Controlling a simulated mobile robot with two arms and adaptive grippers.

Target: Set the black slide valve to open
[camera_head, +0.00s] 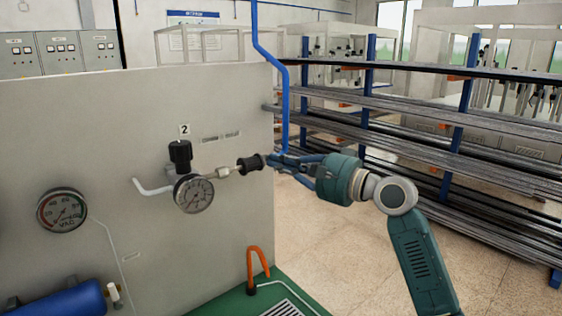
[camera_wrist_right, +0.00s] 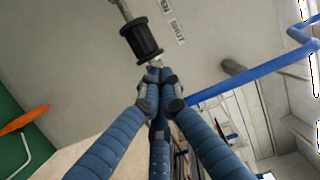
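The black slide valve (camera_head: 250,163) is a ribbed black sleeve on a metal line, at the right of a pressure gauge (camera_head: 193,193) on the grey panel. It also shows at the top of the right wrist view (camera_wrist_right: 142,42). My right gripper (camera_head: 270,160) reaches in from the right, its fingertips at the valve's right end. In the right wrist view its blue fingers (camera_wrist_right: 160,88) converge just below the sleeve, which is not between them. Whether the tips touch the valve's end is unclear. My left gripper is not in view.
A small label strip (camera_head: 220,137) is above the valve. A black knob (camera_head: 180,153) stands above the gauge. A vacuum gauge (camera_head: 62,210) is at the left. A blue pipe (camera_head: 285,100) runs down near the panel's right edge. Racks of bars (camera_head: 420,105) stand behind my right arm.

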